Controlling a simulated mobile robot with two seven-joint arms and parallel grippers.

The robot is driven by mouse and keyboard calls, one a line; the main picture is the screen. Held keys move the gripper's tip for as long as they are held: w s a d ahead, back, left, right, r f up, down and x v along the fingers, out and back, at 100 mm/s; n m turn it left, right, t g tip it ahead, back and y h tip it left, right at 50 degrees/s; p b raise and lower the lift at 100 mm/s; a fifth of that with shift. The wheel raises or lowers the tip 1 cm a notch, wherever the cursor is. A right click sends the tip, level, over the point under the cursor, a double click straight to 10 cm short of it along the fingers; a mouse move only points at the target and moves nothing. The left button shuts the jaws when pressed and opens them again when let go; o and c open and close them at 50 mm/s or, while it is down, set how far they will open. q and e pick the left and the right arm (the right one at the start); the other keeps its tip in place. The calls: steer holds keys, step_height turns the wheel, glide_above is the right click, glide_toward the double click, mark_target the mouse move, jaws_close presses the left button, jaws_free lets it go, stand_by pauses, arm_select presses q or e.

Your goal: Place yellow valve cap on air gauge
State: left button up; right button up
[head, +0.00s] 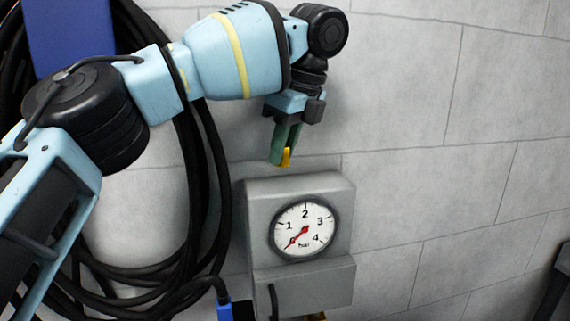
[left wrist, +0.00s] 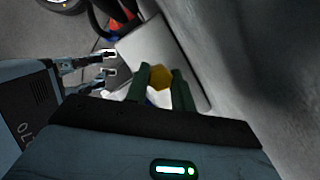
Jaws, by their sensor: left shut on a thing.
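The yellow valve cap (head: 286,157) is between the green fingers of my left gripper (head: 284,148), which is shut on it. The cap also shows in the left wrist view (left wrist: 160,79), between the same fingers (left wrist: 158,84). The air gauge (head: 304,230) is a grey box on the wall with a round white dial and a red needle. My left gripper points down just above the box's top, with the cap at the fingertips. The cap looks apart from the box, though the exact gap is hard to tell.
Thick black hoses (head: 205,190) hang in loops on the wall left of the gauge. A blue panel (head: 70,35) is at the upper left. A blue connector (head: 224,312) is below the gauge. The grey block wall (head: 440,120) to the right is bare.

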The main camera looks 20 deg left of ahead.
mark_target(287, 156)
arm_select(q)
steer(key=shift+w+f, duration=0.25)
steer(key=shift+w, duration=0.1)
steer(key=shift+f, duration=1.55)
steer(key=shift+s, duration=0.1)
steer(key=o, duration=1)
steer(key=shift+f, duration=0.1)
steer(key=shift+c, duration=0.2)
